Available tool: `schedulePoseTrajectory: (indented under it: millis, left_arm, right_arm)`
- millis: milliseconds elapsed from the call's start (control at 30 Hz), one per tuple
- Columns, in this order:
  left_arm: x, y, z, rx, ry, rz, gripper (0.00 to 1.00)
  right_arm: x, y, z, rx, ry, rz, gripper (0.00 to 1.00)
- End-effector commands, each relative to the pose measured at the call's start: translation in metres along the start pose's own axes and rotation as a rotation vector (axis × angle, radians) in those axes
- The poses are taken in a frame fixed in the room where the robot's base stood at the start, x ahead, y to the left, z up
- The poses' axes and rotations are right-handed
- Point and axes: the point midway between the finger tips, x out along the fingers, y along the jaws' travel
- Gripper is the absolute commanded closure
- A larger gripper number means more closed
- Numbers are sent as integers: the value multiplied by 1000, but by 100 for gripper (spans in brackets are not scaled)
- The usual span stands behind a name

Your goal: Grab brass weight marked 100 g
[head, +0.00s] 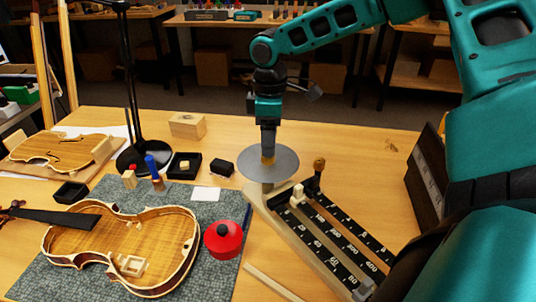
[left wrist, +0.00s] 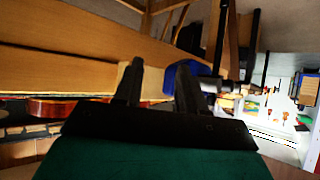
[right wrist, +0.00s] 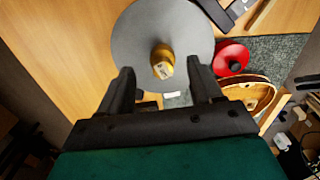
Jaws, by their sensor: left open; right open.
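A brass weight (right wrist: 162,58) stands on the round grey pan (right wrist: 125,35) of a scale in the right wrist view. Its marking is too small to read. In the head view the brass weight (head: 268,160) shows only in part below my right gripper (head: 268,148), which points down over the pan (head: 286,161). In the right wrist view my right gripper (right wrist: 160,76) is open, with the weight ahead between its fingertips; contact cannot be told. My left gripper (left wrist: 160,68) is open and empty in the left wrist view, away from the bench top.
The scale's black beams (head: 335,235) with white numbers run to the front right of the pan. A red round pot (head: 223,240) and an open violin body (head: 125,248) lie on the grey mat (head: 215,285). A black lamp stand (head: 133,158) stands at left.

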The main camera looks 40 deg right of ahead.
Motion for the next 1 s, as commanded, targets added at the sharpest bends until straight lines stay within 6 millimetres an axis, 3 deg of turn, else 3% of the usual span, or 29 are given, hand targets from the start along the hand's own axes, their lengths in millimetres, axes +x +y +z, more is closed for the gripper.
schedulePoseTrajectory:
  millis: [200, 500, 1000]
  left_arm:
    - [0, 0, 0, 0, -1, 0, 60]
    - [-1, 0, 1, 0, -2, 0, 60]
    - [-1, 1, 2, 0, -4, 1, 60]
  right_arm:
    - [32, -4, 1, 0, -3, -2, 35]
    - [37, -3, 1, 0, 0, 0, 35]
    - [36, -3, 1, 1, 0, 0, 82]
